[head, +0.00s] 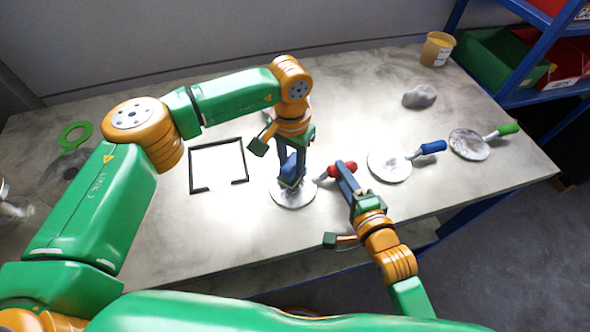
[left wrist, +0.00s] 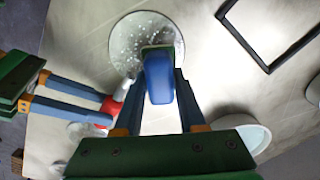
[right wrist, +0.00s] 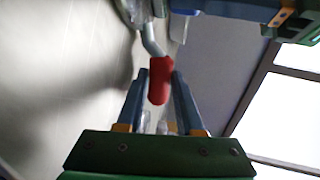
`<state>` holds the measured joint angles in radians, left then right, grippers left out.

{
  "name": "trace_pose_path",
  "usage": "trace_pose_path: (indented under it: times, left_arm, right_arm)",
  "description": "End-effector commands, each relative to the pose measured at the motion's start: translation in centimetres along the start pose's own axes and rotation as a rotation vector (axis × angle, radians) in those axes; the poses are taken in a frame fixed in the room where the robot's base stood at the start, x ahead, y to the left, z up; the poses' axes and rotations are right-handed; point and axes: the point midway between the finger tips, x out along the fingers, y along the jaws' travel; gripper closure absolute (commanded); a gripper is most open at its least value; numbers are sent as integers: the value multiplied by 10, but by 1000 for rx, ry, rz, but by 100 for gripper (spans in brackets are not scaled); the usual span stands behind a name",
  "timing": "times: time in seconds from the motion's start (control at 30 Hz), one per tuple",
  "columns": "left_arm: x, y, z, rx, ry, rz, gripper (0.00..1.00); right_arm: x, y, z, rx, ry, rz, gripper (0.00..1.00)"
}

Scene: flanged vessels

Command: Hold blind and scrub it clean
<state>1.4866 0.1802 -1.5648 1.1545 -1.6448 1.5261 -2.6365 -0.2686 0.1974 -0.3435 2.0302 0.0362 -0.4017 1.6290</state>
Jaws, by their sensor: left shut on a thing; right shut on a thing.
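The blind with the red handle is a round grey disc (head: 293,197) with pale speckles, low over the front middle of the table. My right gripper (head: 345,175) is shut on its red handle (right wrist: 160,82). The disc shows speckled in the left wrist view (left wrist: 130,48). My left gripper (head: 290,178) is shut on a blue block-shaped scrubber (left wrist: 158,78), above the disc. The scrubber's green-grey end overlaps the disc's near part; whether it touches is unclear. The scrubber covers part of the disc.
A black square frame outline (head: 191,168) lies left of the disc. A blue-handled disc (head: 385,168) and a green-handled disc (head: 466,147) lie to the right. A grey lump (head: 420,96), a yellow cup (head: 437,50) and a green bin (head: 490,58) stand further back.

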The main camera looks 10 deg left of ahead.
Motion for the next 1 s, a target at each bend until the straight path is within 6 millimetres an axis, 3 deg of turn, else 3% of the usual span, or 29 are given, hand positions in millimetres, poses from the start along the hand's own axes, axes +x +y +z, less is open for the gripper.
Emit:
trace_pose_path:
  times: [0.13,0.9,1.0]
  left_arm:
    - [1,-10,-8,-2,-1,-1,100]
    - [0,44,40,4,-2,0,100]
    - [0,44,47,0,-2,0,100]
  right_arm:
    - [0,-1,0,0,0,-3,100]
    - [0,-1,0,0,0,-3,100]
    - [0,-1,0,0,0,-3,100]
